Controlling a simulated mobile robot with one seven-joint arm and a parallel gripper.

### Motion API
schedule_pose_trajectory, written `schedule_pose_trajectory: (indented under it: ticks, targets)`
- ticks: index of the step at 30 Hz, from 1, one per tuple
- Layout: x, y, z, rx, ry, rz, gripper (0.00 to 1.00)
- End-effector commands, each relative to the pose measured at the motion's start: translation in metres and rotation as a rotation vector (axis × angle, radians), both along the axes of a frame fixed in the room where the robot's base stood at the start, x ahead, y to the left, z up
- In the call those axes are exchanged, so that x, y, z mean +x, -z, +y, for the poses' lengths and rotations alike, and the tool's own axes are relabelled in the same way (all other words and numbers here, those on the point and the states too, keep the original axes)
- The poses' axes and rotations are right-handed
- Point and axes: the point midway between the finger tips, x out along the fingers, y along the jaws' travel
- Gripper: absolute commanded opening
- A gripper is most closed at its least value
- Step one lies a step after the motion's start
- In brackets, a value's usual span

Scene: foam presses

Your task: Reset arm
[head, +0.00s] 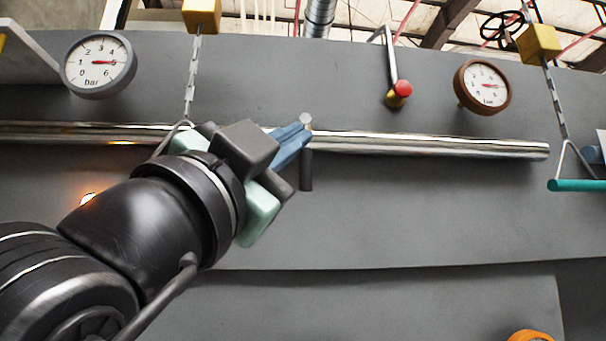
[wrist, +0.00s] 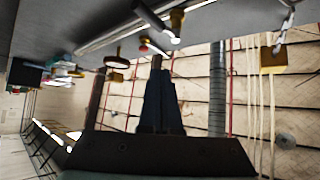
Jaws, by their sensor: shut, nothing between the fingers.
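My gripper (head: 303,130) is in the middle of the head view, in front of the grey panel (head: 420,230). Its blue fingers are shut together and hold nothing. They point up and to the right, over the polished horizontal pipe (head: 430,146) in the picture; I cannot tell whether they touch it. In the wrist view, the dark closed fingers of my gripper (wrist: 157,75) point toward the ceiling, with the panel along the top left.
Two gauges, grey-rimmed (head: 98,65) and brown-rimmed (head: 483,87), sit on the panel. A red-knobbed lever (head: 402,89) is between them. A yellow block (head: 539,44) with a chain and teal handle (head: 577,185) hangs right. An orange part (head: 529,336) shows below.

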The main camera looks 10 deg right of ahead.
Motion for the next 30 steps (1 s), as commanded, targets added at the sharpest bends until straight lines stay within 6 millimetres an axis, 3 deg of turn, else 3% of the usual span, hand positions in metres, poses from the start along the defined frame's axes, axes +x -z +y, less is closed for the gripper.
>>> schedule_pose_trajectory:
  ticks: [20,26,30]
  targets:
    - [-0.003,0.001,0.001,-0.01,0.007,-0.002,0.0]
    - [-0.022,0.015,-0.01,-0.142,0.069,-0.031,0.0]
    - [-0.041,0.04,-0.008,-0.313,0.097,-0.04,0.0]
